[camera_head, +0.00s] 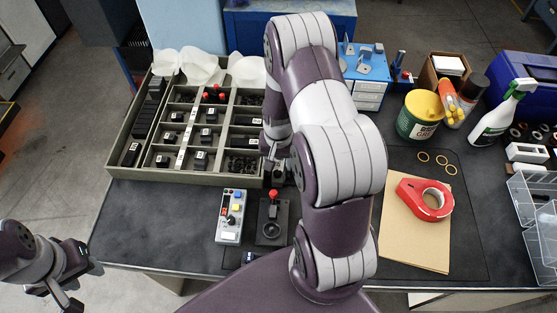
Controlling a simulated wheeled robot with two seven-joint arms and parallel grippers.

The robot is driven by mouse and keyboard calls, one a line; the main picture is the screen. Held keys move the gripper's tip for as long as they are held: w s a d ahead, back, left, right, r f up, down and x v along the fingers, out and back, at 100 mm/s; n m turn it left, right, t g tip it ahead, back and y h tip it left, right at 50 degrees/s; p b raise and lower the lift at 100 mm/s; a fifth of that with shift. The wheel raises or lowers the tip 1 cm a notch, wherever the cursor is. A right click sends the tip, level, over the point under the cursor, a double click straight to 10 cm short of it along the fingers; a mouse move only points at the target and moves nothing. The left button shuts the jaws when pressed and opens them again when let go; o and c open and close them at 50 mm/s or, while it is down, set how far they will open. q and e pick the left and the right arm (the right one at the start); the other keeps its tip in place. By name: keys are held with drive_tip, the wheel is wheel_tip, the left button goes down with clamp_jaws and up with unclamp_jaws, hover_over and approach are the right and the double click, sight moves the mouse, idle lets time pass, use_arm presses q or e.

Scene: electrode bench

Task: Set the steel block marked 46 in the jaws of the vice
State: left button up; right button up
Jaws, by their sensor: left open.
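Small dark blocks with white labels, two of them here (200,160) (162,160), stand in the compartments of the tray (190,179); the numbers are too small to read, so I cannot tell which is marked 46. A black device with a red knob (272,230) stands in front of the tray; I cannot tell whether it is the vice. My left gripper (84,288) is open and empty, left of the bench's front edge. My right gripper (276,172) is at the tray's front right corner, partly hidden by my arm; its fingers and anything between them are unclear.
A control box (230,216) stands left of the black device. A red tape roll (424,200) lies on a brown pad (412,250) at right. A green can (418,116), a spray bottle (496,112) and a blue stand (368,68) stand behind. The bench's front left is clear.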

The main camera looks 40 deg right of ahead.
wheel_tip(320, 180, up, 13)
drive_tip(key=shift+f, duration=0.15)
wheel_tip(320, 180, up, 5)
drive_tip(key=p, duration=0.5)
idle(0.4)
